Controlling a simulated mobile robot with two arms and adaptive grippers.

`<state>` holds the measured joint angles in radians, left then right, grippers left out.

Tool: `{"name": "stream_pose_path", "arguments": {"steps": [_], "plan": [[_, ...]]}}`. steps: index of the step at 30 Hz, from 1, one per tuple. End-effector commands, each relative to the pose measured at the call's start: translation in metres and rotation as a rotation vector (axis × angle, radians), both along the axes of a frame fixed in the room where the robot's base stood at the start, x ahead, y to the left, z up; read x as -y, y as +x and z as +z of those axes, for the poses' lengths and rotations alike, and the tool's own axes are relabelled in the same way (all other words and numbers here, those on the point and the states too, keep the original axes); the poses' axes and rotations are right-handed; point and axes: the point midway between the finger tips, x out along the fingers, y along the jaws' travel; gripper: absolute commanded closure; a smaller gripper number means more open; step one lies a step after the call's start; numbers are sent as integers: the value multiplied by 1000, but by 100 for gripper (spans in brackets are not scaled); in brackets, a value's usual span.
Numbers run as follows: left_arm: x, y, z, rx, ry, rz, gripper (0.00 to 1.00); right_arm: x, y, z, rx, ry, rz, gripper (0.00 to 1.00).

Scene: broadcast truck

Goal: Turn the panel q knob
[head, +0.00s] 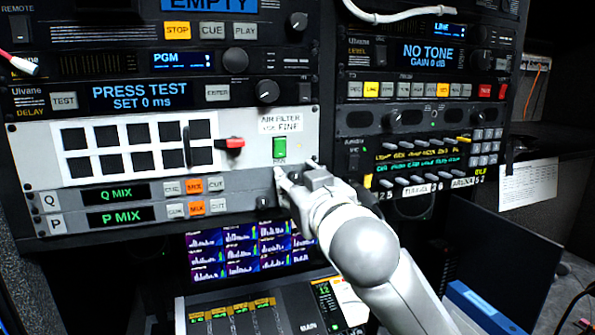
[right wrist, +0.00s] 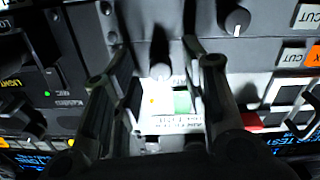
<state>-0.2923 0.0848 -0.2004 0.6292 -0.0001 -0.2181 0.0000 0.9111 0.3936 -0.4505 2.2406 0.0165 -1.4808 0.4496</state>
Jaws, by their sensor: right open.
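My right gripper (head: 294,171) is open at the right end of the Q row and largely hides what lies there. In the right wrist view, which shows the panel upside down, a small round knob (right wrist: 160,71) sits between the spread fingers of my right gripper (right wrist: 180,72). I cannot tell whether either finger touches it. Another knob (right wrist: 235,21) with a white mark is outside the fingers. My left gripper is not in view.
A green switch (head: 280,147) sits just above my right gripper, and a red lever (head: 235,143) sticks out to its left. The P row's small knob (head: 263,202) is below left. A lit monitor (head: 245,250) and a mixing desk (head: 250,310) lie below.

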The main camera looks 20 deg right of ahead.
Motion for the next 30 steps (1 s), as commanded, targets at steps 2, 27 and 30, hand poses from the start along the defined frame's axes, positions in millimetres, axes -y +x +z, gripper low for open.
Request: {"name": "stream_pose_path", "arguments": {"steps": [2, 27, 30], "plan": [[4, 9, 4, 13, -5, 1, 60, 0, 6, 0, -2, -1, 0, 60], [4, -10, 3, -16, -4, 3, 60, 0, 9, -1, 1, -14, 0, 100], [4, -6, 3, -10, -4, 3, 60, 0, 9, -1, 3, -47, 0, 100]]}}
